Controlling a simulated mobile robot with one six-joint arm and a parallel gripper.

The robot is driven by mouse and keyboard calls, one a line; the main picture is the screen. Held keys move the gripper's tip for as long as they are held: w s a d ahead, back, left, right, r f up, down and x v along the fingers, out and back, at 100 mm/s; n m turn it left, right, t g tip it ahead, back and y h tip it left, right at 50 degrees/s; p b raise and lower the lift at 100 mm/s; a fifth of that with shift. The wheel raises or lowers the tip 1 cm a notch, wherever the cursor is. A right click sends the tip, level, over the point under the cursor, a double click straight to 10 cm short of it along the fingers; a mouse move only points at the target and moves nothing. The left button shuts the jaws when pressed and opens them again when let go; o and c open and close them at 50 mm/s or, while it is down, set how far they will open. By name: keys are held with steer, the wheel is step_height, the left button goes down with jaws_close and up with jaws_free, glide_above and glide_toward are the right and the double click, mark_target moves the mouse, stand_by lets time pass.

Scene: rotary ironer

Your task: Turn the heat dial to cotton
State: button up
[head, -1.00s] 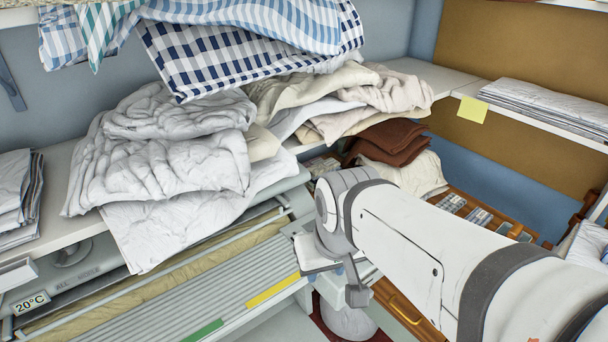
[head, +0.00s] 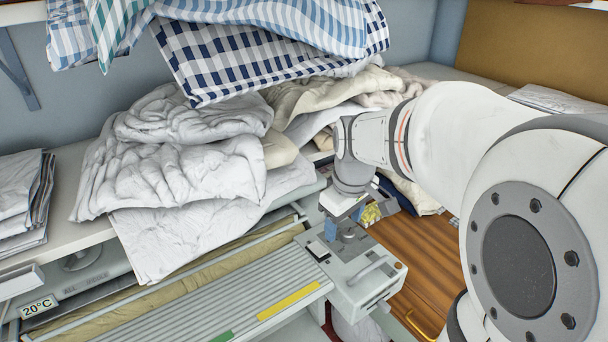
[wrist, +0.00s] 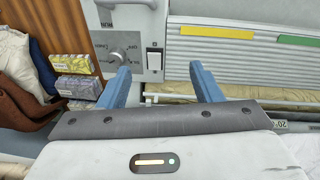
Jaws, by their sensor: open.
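The control box (head: 362,285) sits at the right end of the ironer, below my gripper (head: 345,228). In the wrist view, the panel (wrist: 137,38) shows a round grey heat dial (wrist: 115,57) with small print around it; I can make out "OFF" but cannot read its setting. My gripper (wrist: 160,68) is open, with its two blue fingers apart. The dial lies just beyond the left fingertip, partly overlapped by it, and not between the fingers. I cannot tell whether they touch. In the head view, my gripper partly hides the panel.
A rocker switch (wrist: 154,60) is beside the dial. A bar handle (head: 372,268) stands on the box. The slatted ironer top (head: 240,300) has yellow and green strips. White bedding (head: 180,160) is heaped on the shelf, and checked cloths (head: 270,55) hang above.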

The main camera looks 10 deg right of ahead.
steer(key=w+d+f+n, duration=0.3)
steer(key=w+f, duration=0.1)
steer(key=w, duration=0.3)
steer(key=n+g+b, duration=0.1)
steer(key=n+g, duration=0.1)
steer(key=n, duration=0.3)
glide_above(348, 232)
step_height(348, 232, down, 6)
steer(key=shift+s+f, duration=0.1)
steer(key=shift+f, duration=0.15)
steer(key=shift+d+f, duration=0.1)
steer(key=shift+f, duration=0.15)
step_height(348, 232, down, 8)
steer(key=shift+r+p, duration=0.25)
steer(key=shift+p, duration=0.2)
steer(key=shift+c, duration=0.5)
steer(key=c, duration=0.9)
steer(key=shift+a, duration=0.2)
steer(key=shift+f, duration=0.1)
